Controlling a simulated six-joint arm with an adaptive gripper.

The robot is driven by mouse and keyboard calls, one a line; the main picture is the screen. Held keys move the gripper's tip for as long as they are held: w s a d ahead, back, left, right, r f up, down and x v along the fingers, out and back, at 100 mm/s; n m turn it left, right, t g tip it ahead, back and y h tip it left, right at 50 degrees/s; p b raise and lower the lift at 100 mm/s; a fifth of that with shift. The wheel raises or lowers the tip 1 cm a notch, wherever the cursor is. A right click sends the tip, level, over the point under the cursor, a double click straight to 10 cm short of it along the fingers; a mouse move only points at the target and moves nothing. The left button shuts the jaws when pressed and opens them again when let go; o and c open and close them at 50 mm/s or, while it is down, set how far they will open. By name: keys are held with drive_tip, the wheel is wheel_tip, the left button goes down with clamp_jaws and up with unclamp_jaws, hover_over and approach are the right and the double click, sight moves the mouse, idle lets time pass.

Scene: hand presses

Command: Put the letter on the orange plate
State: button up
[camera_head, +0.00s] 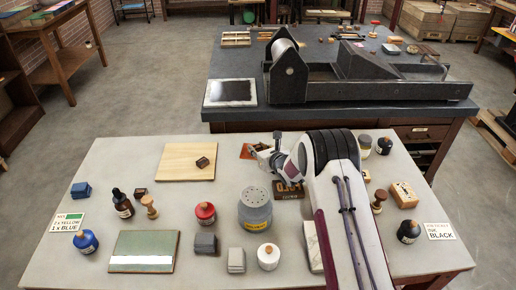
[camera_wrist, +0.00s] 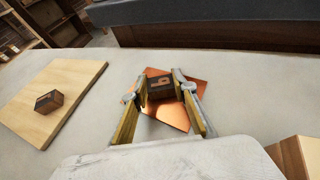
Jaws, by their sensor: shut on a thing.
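My gripper (camera_wrist: 159,82) is shut on a small dark letter block (camera_wrist: 160,91) with an orange character on its face, in the wrist view. The orange plate (camera_wrist: 172,115), a shiny copper-coloured square, shows behind and below the block and fingers. I cannot tell whether the block touches it. In the head view, the orange plate (camera_head: 246,152) is partly hidden by my gripper (camera_head: 264,157) near the back edge of the table. The held block cannot be made out there.
A wooden board (camera_head: 176,169) with another small dark block (camera_head: 203,162) lies left of the plate. A grey tin (camera_head: 255,209), a red-topped jar (camera_head: 205,213) and several bottles stand nearer. A large press (camera_head: 350,76) stands behind.

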drive_tip(key=shift+f, duration=0.15)
drive_tip(key=o, duration=0.8)
drive_tip(key=shift+r, duration=0.25)
drive_tip(key=shift+v, duration=6)
